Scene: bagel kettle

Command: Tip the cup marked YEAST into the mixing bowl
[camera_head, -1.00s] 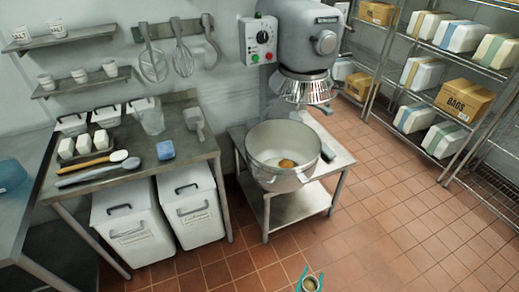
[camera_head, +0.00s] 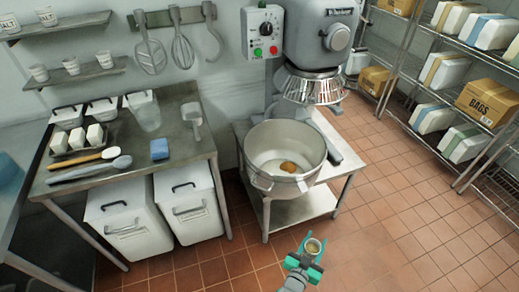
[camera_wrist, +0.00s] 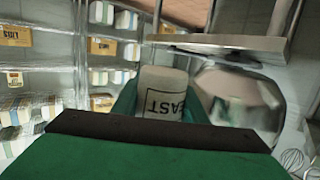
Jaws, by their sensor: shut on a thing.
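The mixing bowl (camera_head: 285,153) is a large steel bowl on a low steel stand under the mixer, with a small brown heap and some pale matter in its bottom.
The mixer (camera_head: 322,45) with its wire guard hangs above and behind the bowl. A steel table (camera_head: 185,145) with scoops, tubs and a blue block stands left, white bins beneath. Shelving (camera_head: 450,90) with boxes stands right. The tiled floor between is clear.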

